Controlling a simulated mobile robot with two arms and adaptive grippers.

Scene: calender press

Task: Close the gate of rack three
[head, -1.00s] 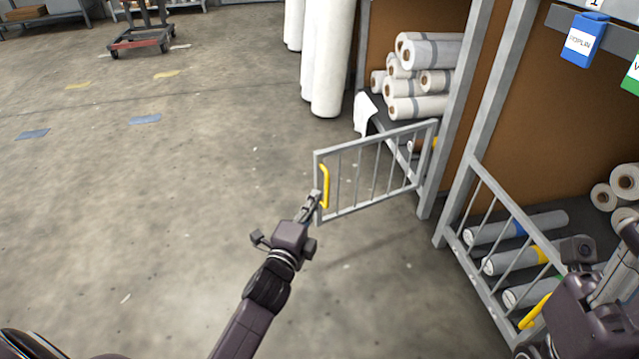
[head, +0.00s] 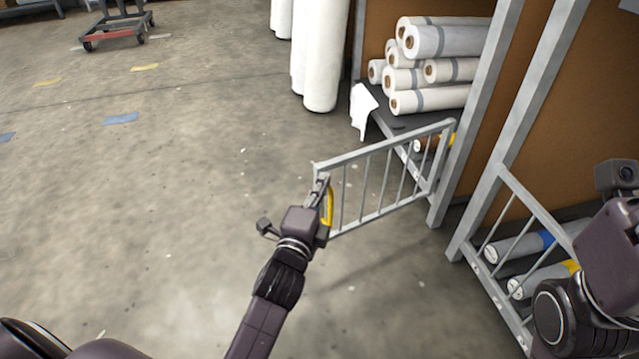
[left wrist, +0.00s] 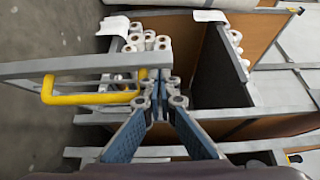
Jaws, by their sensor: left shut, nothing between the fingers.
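A grey barred gate (head: 392,145) stands swung out from its rack over the open floor, its far end at the rack post. A yellow handle (head: 329,206) is on its free end. My left gripper (head: 323,184) is shut with nothing in it, right at that free end beside the handle; I cannot tell whether it touches the bars. In the left wrist view the fingertips (left wrist: 158,88) are together beside the gate's rail (left wrist: 75,66) and the yellow handle (left wrist: 92,98). My right arm shows at the right edge, its fingers hidden. No rack number is readable.
White rolls (head: 435,70) are stacked on a shelf behind the gate. A second barred gate (head: 500,290) stands across the neighbouring rack, with rolls (head: 545,278) behind it. Tall white rolls (head: 325,60) stand at the back.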

